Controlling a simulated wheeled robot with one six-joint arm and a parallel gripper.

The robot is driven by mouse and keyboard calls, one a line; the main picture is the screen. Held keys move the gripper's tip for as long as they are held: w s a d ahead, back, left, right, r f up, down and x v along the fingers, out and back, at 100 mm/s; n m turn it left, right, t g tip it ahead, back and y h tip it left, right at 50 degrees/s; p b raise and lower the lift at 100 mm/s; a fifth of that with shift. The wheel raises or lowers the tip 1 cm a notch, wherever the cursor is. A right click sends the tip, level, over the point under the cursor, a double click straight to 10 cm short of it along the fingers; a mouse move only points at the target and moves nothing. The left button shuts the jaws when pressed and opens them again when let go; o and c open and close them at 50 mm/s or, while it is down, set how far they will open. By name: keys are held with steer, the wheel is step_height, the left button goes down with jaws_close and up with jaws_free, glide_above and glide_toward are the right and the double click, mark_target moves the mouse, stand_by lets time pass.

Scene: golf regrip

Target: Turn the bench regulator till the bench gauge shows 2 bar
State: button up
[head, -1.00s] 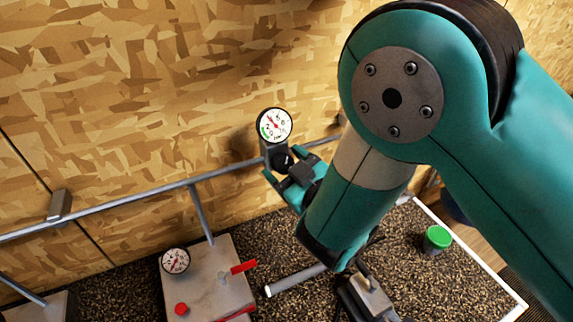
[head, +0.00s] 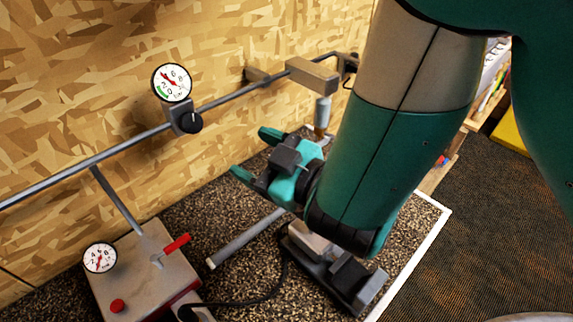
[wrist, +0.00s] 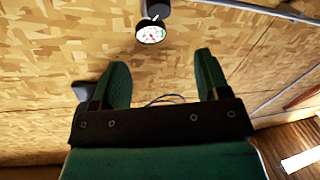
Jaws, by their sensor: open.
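The bench gauge (head: 171,83) is a round white dial with a black rim, a green arc and a red needle, on the pipe along the wall. Its needle points to the upper left; I cannot read the exact value. The bench regulator (head: 190,122) is a black knob on a grey body just below the gauge. My gripper (head: 255,154) is open and empty, to the lower right of the knob and apart from it. In the wrist view the gauge (wrist: 151,33) shows upside down beyond my open fingers (wrist: 164,78).
A grey box (head: 140,275) with a second gauge (head: 100,258), a red lever (head: 176,244) and a red button stands at lower left. A clamp-like device (head: 335,275) sits on the speckled bench below my gripper. A grey block (head: 312,75) is on the pipe to the right.

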steer(key=shift+v, duration=1.05)
